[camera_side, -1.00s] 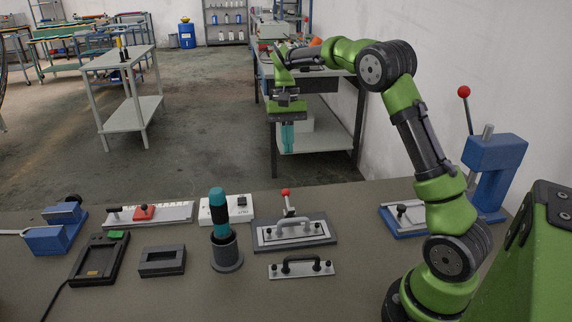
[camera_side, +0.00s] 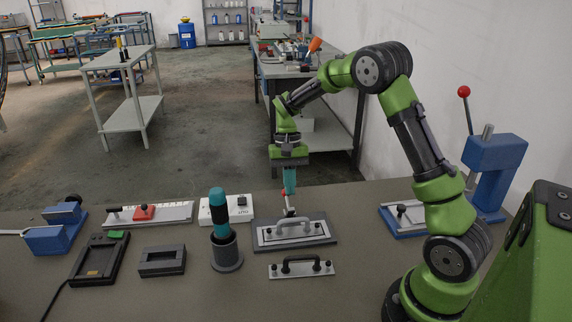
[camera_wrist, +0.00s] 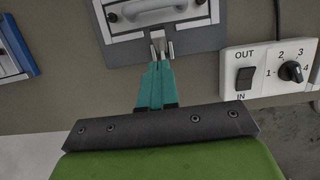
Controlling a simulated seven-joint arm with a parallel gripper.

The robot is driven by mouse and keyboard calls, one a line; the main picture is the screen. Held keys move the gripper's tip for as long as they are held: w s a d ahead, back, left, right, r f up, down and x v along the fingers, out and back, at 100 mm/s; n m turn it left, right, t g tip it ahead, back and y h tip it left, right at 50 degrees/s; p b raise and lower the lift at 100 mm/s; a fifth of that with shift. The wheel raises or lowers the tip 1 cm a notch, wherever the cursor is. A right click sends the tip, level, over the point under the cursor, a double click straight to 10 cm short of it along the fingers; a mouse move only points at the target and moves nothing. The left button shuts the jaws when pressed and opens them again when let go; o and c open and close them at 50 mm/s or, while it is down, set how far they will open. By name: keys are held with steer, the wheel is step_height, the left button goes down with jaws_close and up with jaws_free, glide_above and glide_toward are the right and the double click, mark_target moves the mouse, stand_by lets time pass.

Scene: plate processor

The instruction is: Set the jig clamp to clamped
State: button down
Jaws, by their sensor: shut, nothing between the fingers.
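The jig (camera_side: 322,238) is a dark grey base carrying a light plate with a grey handle, near the middle of the bench. In the wrist view the fingertips (camera_wrist: 157,66) are next to the metal clamp bracket (camera_wrist: 162,45) at the jig's edge. I cannot tell whether they touch the lever.
A switch box (camera_side: 240,209) with a rocker and dial stands left of the jig. A teal-handled tool (camera_side: 218,205) stands in a dark cup. A loose plate with a black handle (camera_side: 301,268) lies in front. A blue press (camera_side: 494,165) stands at the right.

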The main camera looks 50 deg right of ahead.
mark_target(293, 211)
steer(key=shift+s+a+f, duration=0.6)
steer(key=shift+s+a, duration=0.2)
steer(key=shift+a, duration=0.1)
steer(key=shift+s+a+f+t+h, duration=0.1)
steer(key=shift+s+a+t+h, duration=0.5)
steer(key=shift+t+h, duration=0.3)
steer(key=shift+s+a+f+t+h, duration=0.1)
steer(key=shift+s+a+t+h, duration=0.05)
steer(key=shift+t+h, duration=0.15)
steer(key=shift+s+a+f+t+h, duration=0.4)
steer(key=shift+s+a+t+h, duration=0.2)
steer(key=shift+t+h, duration=0.4)
steer(key=shift+d, duration=0.1)
steer(key=r, duration=0.1)
steer(key=w+d+r, duration=0.2)
steer(key=shift+r, duration=0.3)
steer(key=v, duration=0.9)
steer(key=shift+w+d+r, duration=0.2)
steer(key=shift+w+r, duration=0.05)
steer(key=shift+r, duration=0.2)
